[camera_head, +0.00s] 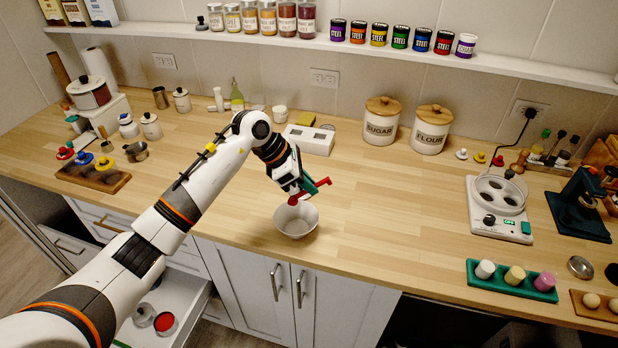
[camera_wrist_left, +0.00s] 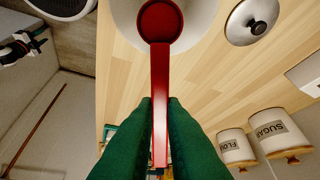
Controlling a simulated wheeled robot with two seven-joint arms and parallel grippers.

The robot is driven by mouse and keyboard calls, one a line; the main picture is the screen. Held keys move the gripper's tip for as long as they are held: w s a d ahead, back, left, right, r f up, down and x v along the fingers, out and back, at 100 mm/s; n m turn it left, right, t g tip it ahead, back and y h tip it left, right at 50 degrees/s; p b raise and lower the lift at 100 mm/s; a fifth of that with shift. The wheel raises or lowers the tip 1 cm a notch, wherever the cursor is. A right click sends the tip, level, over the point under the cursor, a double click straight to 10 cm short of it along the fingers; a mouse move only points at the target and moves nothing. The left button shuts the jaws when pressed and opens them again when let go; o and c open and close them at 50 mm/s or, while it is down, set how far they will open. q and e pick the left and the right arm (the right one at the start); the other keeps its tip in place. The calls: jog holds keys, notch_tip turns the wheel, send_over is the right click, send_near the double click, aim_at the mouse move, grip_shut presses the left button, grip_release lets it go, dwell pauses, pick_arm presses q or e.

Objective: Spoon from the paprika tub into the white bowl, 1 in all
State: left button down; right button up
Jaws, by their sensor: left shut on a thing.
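The white bowl (camera_head: 296,219) stands on the wooden counter near its front edge; part of it shows behind the spoon in the left wrist view (camera_wrist_left: 208,14). My left gripper (camera_head: 309,187) has green fingers shut on the handle of a red spoon (camera_wrist_left: 160,85). The spoon's round head (camera_head: 294,200) is over the bowl, above its rim. I cannot tell whether the head holds powder, as it is all red. A round tub with red contents (camera_head: 164,323), likely the paprika tub, sits in the open drawer below the counter. My right gripper is not in view.
The open drawer (camera_head: 178,305) juts out at lower left, with another round container (camera_head: 143,315) in it. Sugar (camera_head: 381,122) and flour (camera_head: 432,130) canisters stand behind. A white appliance (camera_head: 499,208) and green tray (camera_head: 511,282) are at right. The counter right of the bowl is clear.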

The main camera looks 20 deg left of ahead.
aim_at(293, 198)
pick_arm(q)
jog(key=shift+w+f, duration=0.3)
jog(key=shift+f, duration=0.5)
jog(key=shift+f+b, duration=0.4)
jog(key=shift+f, duration=0.1)
jog(key=shift+s+a+h+b, duration=0.2)
jog(key=shift+h+b, duration=0.1)
jog(key=shift+b, duration=0.35)
jog(key=shift+a+t+h+b, duration=0.3)
jog(key=shift+h+b, duration=0.1)
jog(key=shift+b, duration=0.35)
jog(key=h+b, duration=0.1)
jog(key=b, duration=0.1)
jog(key=a+h+b, duration=0.1)
jog(key=b, duration=0.1)
jog(key=shift+s+r+t, duration=0.15)
jog(key=shift+s+t, duration=0.05)
jog(key=shift+t, duration=0.2)
jog(key=h+b, duration=0.1)
jog(key=b, duration=0.1)
jog(key=a+h+b, duration=0.1)
jog(key=b, duration=0.1)
jog(key=t+h+b, duration=0.1)
jog(key=b, duration=0.2)
jog(key=shift+s+a+r, duration=0.2)
jog(key=shift+s+a, duration=0.05)
jog(key=shift+s, duration=0.05)
jog(key=shift+a+r+h+b, duration=0.15)
jog(key=shift+h+b, duration=0.15)
jog(key=shift+b, duration=0.05)
